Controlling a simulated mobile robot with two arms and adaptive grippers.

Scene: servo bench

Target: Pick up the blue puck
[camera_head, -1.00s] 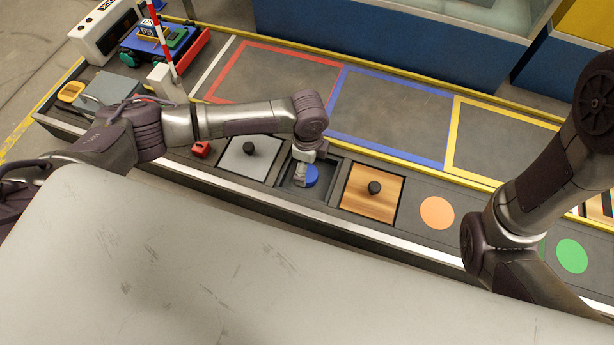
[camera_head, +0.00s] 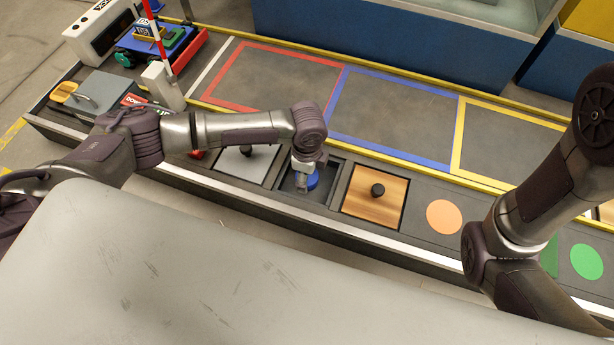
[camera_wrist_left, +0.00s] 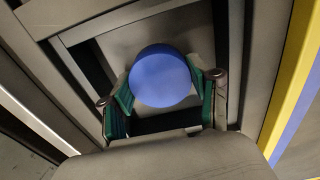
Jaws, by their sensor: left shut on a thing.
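The blue puck (camera_head: 312,181) shows in the head view at the dark recessed bay (camera_head: 318,194) between two lidded squares. In the left wrist view the round blue puck (camera_wrist_left: 161,76) sits between the two green-padded fingers of my left gripper (camera_wrist_left: 163,95). The left gripper (camera_head: 304,182) is shut on the puck, pointing down into the bay. I cannot tell whether the puck is clear of the bay floor. My right arm (camera_head: 520,220) is at the right of the head view; its gripper is out of frame.
A grey square with a black knob (camera_head: 240,165) lies left of the bay and a wooden one (camera_head: 372,198) right. Orange (camera_head: 444,217) and green (camera_head: 586,262) discs are farther right. Red, blue and yellow outlined zones behind are clear. A striped pole (camera_head: 156,40) stands at the back left.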

